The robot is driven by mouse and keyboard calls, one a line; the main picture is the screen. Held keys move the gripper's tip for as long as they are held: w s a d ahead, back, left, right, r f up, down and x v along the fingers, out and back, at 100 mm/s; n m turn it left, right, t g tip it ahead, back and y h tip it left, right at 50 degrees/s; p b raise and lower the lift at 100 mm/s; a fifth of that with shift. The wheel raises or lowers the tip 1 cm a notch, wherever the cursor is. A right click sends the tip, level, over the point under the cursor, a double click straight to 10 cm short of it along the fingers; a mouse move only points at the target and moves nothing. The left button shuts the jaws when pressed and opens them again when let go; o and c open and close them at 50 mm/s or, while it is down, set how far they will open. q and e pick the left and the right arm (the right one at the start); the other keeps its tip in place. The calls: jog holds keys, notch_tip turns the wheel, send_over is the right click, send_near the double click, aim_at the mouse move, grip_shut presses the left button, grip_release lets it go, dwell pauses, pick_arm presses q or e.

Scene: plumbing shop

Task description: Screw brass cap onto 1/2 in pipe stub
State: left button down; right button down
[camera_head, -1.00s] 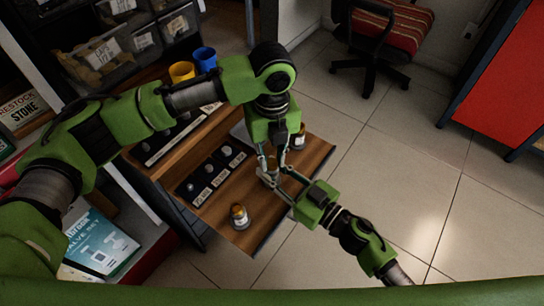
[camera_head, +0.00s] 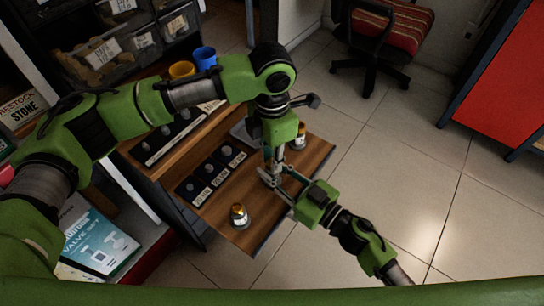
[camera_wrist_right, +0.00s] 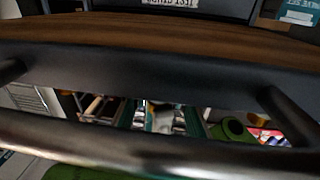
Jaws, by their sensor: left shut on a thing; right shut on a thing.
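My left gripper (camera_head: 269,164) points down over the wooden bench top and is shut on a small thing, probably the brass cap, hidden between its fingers. My right gripper (camera_head: 268,177) reaches in from the lower right, just below the left one. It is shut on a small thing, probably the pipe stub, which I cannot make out. The two grippers meet closely, so whether cap and stub touch is hidden. The right wrist view shows mostly dark bars across the picture, and neither part is clear there.
The wooden bench top (camera_head: 222,223) carries a small orange-topped piece (camera_head: 239,214) near its front and another (camera_head: 300,136) at right. A black labelled tray (camera_head: 193,187) with several fittings lies at left.

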pick_arm(q)
jog(key=c, duration=1.8)
grip_release()
jog(key=shift+r, duration=0.1)
jog(key=shift+r, duration=2.2)
jog(key=shift+c, duration=0.6)
